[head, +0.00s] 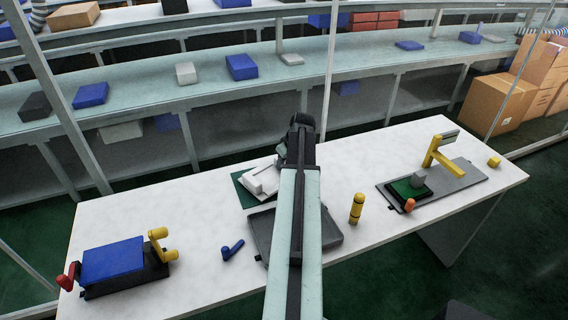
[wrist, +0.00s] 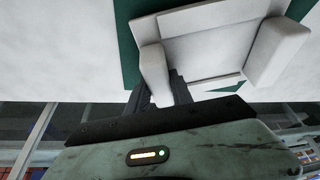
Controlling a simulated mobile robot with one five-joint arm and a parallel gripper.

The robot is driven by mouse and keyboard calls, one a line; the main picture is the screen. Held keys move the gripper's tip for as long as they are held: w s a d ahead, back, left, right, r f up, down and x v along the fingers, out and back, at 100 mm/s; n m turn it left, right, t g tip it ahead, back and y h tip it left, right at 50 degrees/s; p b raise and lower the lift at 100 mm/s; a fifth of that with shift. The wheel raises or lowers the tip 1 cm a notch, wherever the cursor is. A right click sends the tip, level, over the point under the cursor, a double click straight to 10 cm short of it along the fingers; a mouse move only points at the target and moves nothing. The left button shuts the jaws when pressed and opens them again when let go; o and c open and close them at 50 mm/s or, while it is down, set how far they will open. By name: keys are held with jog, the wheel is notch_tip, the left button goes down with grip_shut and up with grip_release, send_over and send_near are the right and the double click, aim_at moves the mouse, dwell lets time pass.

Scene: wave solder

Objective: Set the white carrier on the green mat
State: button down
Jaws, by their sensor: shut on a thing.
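The white carrier (head: 264,181) is over the green mat (head: 243,194) on the white table, left of my arm in the head view. In the wrist view the carrier (wrist: 215,45) is a pale tray with raised end blocks, and green mat (wrist: 127,45) shows beside it and near its lower edge. My gripper (wrist: 165,80) is shut on the carrier's near left block, with dark fingers on either side. In the head view the fingertips are hidden by my arm. I cannot tell whether the carrier touches the mat or hangs just above it.
A dark tray (head: 260,232) lies under my arm. A yellow cylinder (head: 357,208) stands to the right. A blue block on a black fixture (head: 125,286) is at left; a grey plate (head: 455,188) with a yellow clamp is at right. A small blue tool (head: 232,250) lies in front.

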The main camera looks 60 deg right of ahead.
jog(key=shift+f+b, duration=0.5)
jog(key=shift+b, duration=0.05)
dwell(0.4)
jog(key=c, duration=1)
grip_release()
jog(key=shift+c, duration=0.2)
jog(key=shift+r, duration=0.15)
jog(key=p+v, duration=0.7)
jog(key=v, duration=0.1)
jog(key=shift+p, duration=0.3)
